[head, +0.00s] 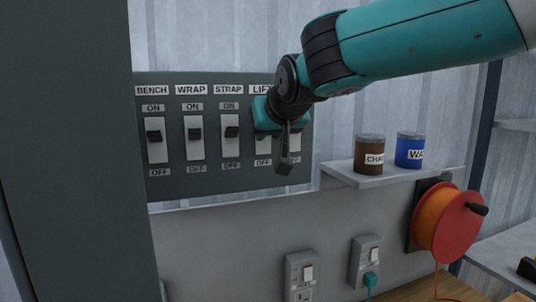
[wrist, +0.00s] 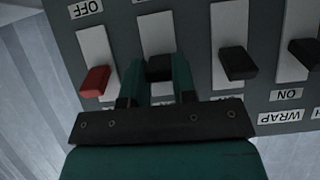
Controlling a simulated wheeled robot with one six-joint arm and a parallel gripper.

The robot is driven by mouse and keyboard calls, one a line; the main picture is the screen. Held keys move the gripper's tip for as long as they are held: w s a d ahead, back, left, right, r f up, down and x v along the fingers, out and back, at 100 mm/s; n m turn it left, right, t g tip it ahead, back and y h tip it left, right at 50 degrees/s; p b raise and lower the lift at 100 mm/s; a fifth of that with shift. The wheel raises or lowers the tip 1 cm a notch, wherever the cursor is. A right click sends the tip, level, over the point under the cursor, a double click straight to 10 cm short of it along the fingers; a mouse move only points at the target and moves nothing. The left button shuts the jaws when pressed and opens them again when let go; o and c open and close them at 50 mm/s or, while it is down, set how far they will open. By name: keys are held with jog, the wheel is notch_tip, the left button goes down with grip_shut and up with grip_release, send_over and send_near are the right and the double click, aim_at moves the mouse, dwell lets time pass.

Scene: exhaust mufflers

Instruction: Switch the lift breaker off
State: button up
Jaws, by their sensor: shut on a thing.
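The lift breaker shows in the head view as a pale switch plate (head: 263,145) under the partly covered LIFT label, with OFF below it. My gripper (head: 266,118) is at the upper part of this plate and hides its lever there. In the wrist view, which sees the panel upside down, my gripper (wrist: 157,82) has one finger on each side of the black lift lever (wrist: 158,67) and is shut on it. The lever sits about level with the neighbouring strap lever (wrist: 238,64). Its ON side is hidden by the gripper.
The grey breaker panel (head: 220,184) also carries bench (head: 155,137), wrap (head: 195,134) and strap (head: 231,132) levers. A red lever (wrist: 95,81) is beside lift. A shelf (head: 370,179) with brown (head: 369,155) and blue (head: 409,150) jars is at right, above an orange reel (head: 440,222).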

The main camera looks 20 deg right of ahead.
aim_at(268, 144)
jog(key=f+t+b, duration=0.1)
jog(key=b, duration=0.3)
jog(key=f+t+b, duration=0.1)
jog(key=t+b, duration=0.1)
jog(key=b, duration=0.3)
jog(key=shift+s+f, duration=0.2)
jog(key=shift+f, duration=0.1)
jog(key=t+b, duration=0.1)
jog(key=b, duration=0.3)
jog(key=t+b, duration=0.1)
jog(key=b, duration=0.3)
jog(key=shift+f+t+b, duration=0.3)
jog(key=shift+f+t, duration=0.1)
jog(key=t+b, duration=0.1)
jog(key=b, duration=0.3)
jog(key=shift+w+t, duration=0.1)
jog(key=shift+t, duration=0.2)
jog(key=shift+t+b, duration=0.5)
jog(key=shift+b, duration=0.55)
jog(key=shift+w+r, duration=0.1)
jog(key=shift+r, duration=0.05)
jog(key=o, duration=0.9)
